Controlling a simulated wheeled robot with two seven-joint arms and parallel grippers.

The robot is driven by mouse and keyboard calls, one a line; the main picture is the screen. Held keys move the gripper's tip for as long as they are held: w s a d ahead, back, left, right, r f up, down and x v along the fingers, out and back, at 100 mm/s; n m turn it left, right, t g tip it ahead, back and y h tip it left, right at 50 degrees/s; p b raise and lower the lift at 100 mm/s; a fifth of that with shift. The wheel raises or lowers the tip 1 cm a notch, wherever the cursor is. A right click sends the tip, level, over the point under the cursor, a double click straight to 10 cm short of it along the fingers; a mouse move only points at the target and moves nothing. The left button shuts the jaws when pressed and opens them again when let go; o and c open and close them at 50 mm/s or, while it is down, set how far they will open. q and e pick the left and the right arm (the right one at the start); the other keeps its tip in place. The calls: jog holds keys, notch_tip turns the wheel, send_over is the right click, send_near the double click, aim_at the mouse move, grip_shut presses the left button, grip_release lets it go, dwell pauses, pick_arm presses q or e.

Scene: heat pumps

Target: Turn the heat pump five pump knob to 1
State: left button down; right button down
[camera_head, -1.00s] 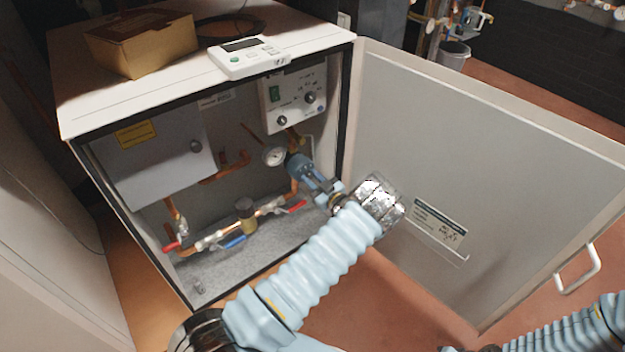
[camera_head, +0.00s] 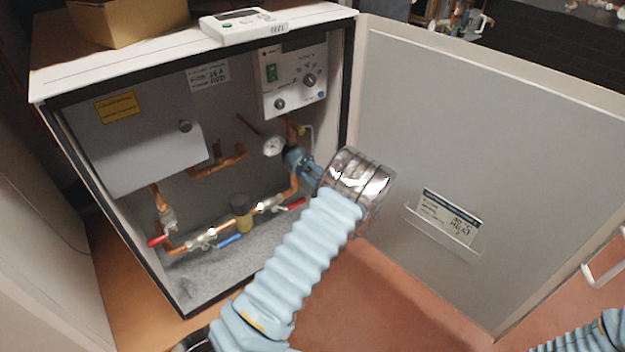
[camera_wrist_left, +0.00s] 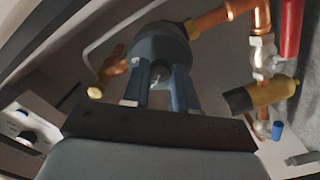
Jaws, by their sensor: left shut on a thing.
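The pump (camera_head: 296,158) is a blue-grey round body on copper pipe inside the open cabinet. It shows larger in the left wrist view (camera_wrist_left: 160,42). My left gripper (camera_head: 309,170) reaches in from the cabinet's open front. In the left wrist view my left gripper (camera_wrist_left: 160,93) has its two blue fingers on either side of the small grey pump knob (camera_wrist_left: 160,76) at the pump's face, shut on it. The knob's markings cannot be read, and in the head view the gripper hides it. Of my right arm only a blue sleeve shows, at the bottom right; its gripper is out of view.
The open door (camera_head: 480,130) stands right of my left arm. A gauge (camera_head: 274,146) and a control panel (camera_head: 294,80) are near the pump. Valves with red and blue handles (camera_head: 229,240) sit lower left. A cardboard box (camera_head: 130,22) and white controller (camera_head: 243,25) lie on top.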

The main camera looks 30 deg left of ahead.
pick_arm(q)
jog(key=shift+f+n+b, duration=0.1)
jog(key=shift+n+b, duration=0.35)
jog(key=shift+n, duration=0.05)
jog(key=c, duration=0.9)
grip_release()
jog(key=p+v, duration=0.1)
jog(key=v, duration=1.3)
